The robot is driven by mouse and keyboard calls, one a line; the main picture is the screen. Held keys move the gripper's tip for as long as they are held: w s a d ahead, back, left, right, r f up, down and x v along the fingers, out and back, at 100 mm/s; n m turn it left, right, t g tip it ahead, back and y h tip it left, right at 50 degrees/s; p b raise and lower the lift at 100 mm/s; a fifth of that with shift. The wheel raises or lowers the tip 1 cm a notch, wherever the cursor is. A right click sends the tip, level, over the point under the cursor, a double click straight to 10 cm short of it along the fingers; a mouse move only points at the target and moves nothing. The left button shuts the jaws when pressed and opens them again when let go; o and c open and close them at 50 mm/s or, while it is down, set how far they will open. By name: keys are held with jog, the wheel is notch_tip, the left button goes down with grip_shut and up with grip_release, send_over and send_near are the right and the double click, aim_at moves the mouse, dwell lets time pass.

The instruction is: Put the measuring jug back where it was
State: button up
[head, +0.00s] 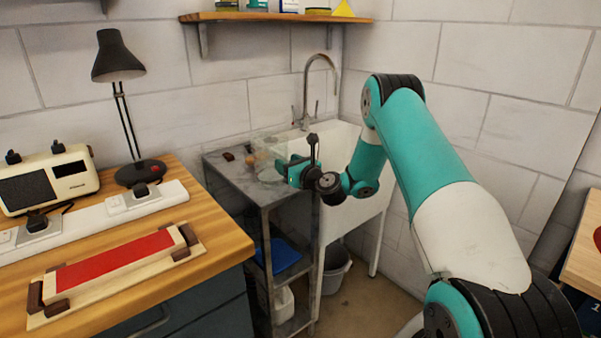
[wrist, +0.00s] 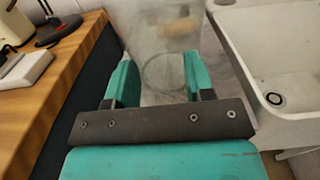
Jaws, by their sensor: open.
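The measuring jug is clear and see-through. It stands upright on the grey metal stand (head: 228,166) between the wooden bench and the sink, and shows faintly in the head view (head: 267,160). In the wrist view the jug (wrist: 160,42) is straight ahead, its round base ring between or just beyond the finger tips. My gripper (head: 284,168) is at the stand's top, at the jug's near right side. In the wrist view my gripper (wrist: 160,72) has its teal fingers apart, one on each side of the jug's outline. I cannot tell whether they touch it.
A white sink (head: 335,150) with a tall tap (head: 307,90) adjoins the stand on the right. A small brown thing (head: 250,159) is at the jug. The wooden bench (head: 215,232) holds a black lamp (head: 118,65), a radio (head: 48,180) and a red-topped block (head: 115,262). A shelf (head: 270,17) hangs above.

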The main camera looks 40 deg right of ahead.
jog(key=shift+s+b, duration=4.4)
jog(key=shift+s, duration=0.95)
jog(key=s+a+r+n+g+y, duration=0.1)
jog(key=s+a+n+g+y, duration=0.1)
jog(key=a+n, duration=0.4)
jog(key=s+a+r+n+g+y, duration=0.1)
jog(key=a+n+g+y, duration=0.2)
jog(key=a+n, duration=0.4)
jog(key=s+a+r+n+g+y, duration=0.2)
jog(key=a+n, duration=0.5)
jog(key=a, duration=0.4)
jog(key=shift+s+a+g+y, duration=0.15)
jog(key=shift+g+y, duration=0.15)
jog(key=shift+y, duration=0.4)
jog(key=shift+s+g+y, duration=0.15)
jog(key=shift+g+y, duration=0.15)
jog(key=shift+y, duration=0.4)
jog(key=s+a+f+n+g+h, duration=0.15)
jog(key=s+a+n+g, duration=0.25)
jog(key=s+n, duration=0.45)
jog(key=s+a+r+n+g+h, duration=0.1)
jog(key=s+a+n+g+h, duration=0.1)
jog(key=s+a+n+g, duration=0.45)
jog(key=s+d+n+h, duration=0.2)
jog(key=s+d+n, duration=0.2)
jog(key=s+n, duration=0.3)
jog(key=s, duration=0.3)
jog(key=shift+s+f+n+h, duration=0.3)
jog(key=shift+f+n+h, duration=0.05)
jog(key=shift+f+n, duration=0.05)
